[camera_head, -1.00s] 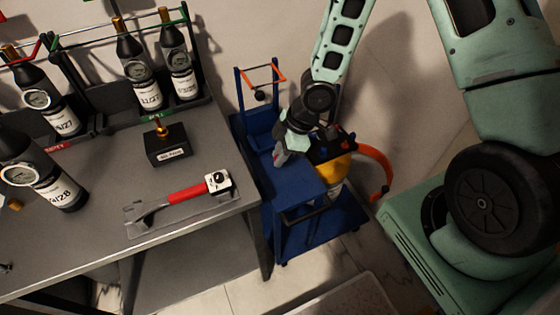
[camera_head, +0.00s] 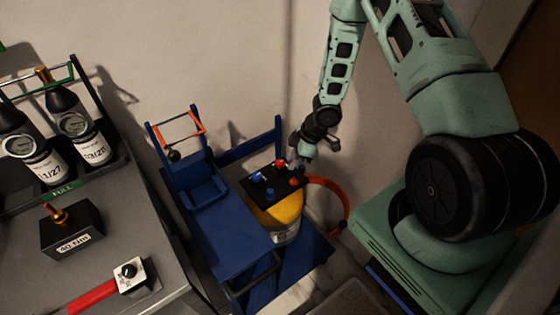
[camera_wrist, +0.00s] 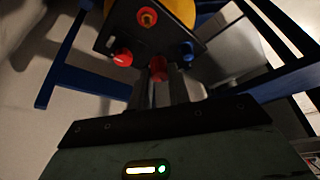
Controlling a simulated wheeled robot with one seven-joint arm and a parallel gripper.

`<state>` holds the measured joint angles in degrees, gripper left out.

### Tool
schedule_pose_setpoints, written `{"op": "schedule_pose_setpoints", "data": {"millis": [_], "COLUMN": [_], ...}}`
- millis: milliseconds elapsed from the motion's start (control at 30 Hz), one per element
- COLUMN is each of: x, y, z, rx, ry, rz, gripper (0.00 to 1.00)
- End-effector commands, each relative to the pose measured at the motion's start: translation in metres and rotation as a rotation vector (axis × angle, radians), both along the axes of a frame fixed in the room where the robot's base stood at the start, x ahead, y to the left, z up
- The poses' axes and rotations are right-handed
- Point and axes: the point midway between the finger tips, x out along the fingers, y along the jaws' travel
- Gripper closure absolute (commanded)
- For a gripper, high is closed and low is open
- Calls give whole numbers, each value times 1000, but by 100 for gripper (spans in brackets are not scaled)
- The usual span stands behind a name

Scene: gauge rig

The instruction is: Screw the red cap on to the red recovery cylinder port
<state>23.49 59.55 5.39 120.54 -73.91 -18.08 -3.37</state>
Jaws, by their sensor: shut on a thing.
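My gripper (camera_wrist: 163,85) is shut on the red cap (camera_wrist: 159,68), which shows between its fingertips in the wrist view. Just beyond is the black panel (camera_wrist: 172,33) with a red port (camera_wrist: 147,17) that has a brass-coloured centre. The cap appears apart from this port. A red knob (camera_wrist: 122,57) with a white mark is to its left, and a blue fitting (camera_wrist: 187,50) to its right. In the head view my gripper (camera_head: 292,161) is at the back edge of the panel, above the yellow cylinder (camera_head: 283,213). The cap is hard to tell apart there.
A blue cart (camera_head: 222,232) carries the cylinder. An orange hose (camera_head: 335,190) curves on its right. A grey bench (camera_head: 120,240) at left holds bottles, a black torque block (camera_head: 72,232) and a red-handled tool (camera_head: 92,298). The wall is close behind the cart.

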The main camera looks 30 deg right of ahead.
Motion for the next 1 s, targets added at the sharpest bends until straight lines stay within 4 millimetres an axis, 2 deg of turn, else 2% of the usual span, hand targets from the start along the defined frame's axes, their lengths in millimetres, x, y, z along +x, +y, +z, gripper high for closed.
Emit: {"op": "schedule_pose_setpoints", "data": {"millis": [167, 700, 1000], "x": [-1, -1, -1], "y": [-8, -8, -8], "z": [-5, -4, -32], "rx": [0, -2, -1], "ry": [1, 2, 1], "rz": [-13, -13, -14], "gripper": [100, 100, 100]}}
